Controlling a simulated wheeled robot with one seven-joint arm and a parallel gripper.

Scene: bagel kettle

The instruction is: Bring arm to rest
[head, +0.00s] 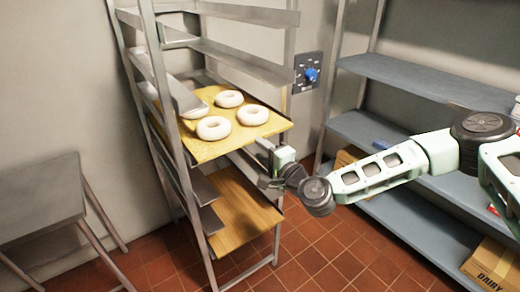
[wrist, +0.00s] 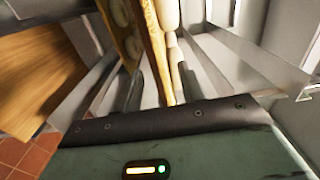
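My gripper (head: 268,160) is at the near right edge of the upper wooden board (head: 205,150) in the metal rack. Several pale bagels (head: 213,127) lie on that board. In the wrist view, two dark fingers (wrist: 158,85) stand apart, with the edge of the board (wrist: 150,35) between them. The fingers look open around the edge rather than closed on it. Their tips are hard to make out. My arm reaches in from the right of the head view.
The metal rack (head: 172,130) has a lower wooden board (head: 238,212). Blue-grey shelves (head: 420,78) stand at the right, with a cardboard box (head: 492,264) low down. A blue knob (head: 311,74) is on the wall. A metal table (head: 40,197) stands at the left. Tiled floor (head: 315,255) is open in front.

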